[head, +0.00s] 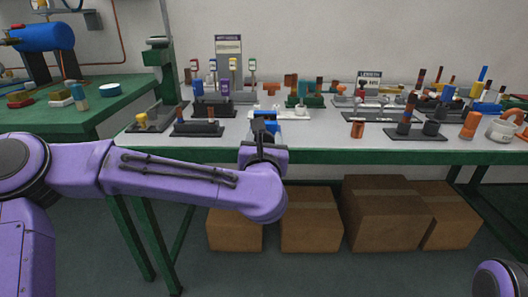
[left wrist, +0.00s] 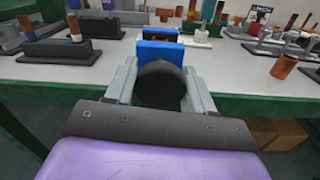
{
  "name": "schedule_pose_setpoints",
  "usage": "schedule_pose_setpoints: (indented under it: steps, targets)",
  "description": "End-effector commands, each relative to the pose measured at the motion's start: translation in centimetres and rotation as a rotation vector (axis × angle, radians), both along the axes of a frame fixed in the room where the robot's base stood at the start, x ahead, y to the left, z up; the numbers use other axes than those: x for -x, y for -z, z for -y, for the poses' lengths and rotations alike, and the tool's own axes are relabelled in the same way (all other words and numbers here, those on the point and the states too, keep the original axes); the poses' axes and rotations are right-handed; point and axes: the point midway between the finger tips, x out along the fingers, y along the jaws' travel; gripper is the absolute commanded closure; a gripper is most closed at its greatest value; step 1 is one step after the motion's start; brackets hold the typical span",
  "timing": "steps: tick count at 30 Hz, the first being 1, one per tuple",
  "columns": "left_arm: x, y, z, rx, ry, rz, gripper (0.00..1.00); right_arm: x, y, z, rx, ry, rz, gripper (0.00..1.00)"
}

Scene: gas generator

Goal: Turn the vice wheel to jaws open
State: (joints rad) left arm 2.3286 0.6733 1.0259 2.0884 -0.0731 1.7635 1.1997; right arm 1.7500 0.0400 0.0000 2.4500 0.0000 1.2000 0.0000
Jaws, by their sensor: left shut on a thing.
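The blue vice (head: 266,128) stands at the front edge of the grey bench, beyond my left gripper. In the left wrist view its blue jaw blocks (left wrist: 158,51) show behind a dark round wheel (left wrist: 160,85). The two jaw blocks look close together, but their exact gap is hard to see. My left gripper (left wrist: 160,90) has a finger on each side of the wheel and is shut on it. In the head view the left gripper (head: 264,132) hides most of the wheel. My right gripper is out of view; only part of my right arm shows at the lower right.
A black block with pegs (head: 198,128) stands left of the vice, and an orange cylinder (head: 357,129) stands to its right. Several fixtures and parts fill the grey bench (head: 320,142) behind. Cardboard boxes (head: 312,220) lie under it. A green table (head: 90,108) stands at left.

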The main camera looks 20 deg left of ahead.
Motion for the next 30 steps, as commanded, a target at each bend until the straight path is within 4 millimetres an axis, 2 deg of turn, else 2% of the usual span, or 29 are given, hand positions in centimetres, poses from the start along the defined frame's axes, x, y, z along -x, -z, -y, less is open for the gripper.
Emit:
schedule_pose_setpoints:
  steps: [1, 3, 15, 21, 30]
  targets:
    - [0.0, 0.5, 0.0, 0.044, -0.001, 0.016, 0.77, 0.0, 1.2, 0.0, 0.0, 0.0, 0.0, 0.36]
    - [0.0, 0.5, -0.1, 0.109, -0.001, 0.034, 0.77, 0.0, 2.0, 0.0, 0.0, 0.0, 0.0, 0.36]
    - [0.0, 0.2, -0.2, 0.419, -0.002, 0.125, 0.77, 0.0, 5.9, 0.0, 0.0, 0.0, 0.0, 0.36]
    - [0.0, 0.0, -0.2, 0.514, -0.003, 0.154, 0.77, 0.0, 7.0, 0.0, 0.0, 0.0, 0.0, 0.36]
    - [0.0, -0.3, -0.3, 0.576, -0.003, 0.172, 0.77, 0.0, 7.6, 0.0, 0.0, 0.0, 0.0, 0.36]
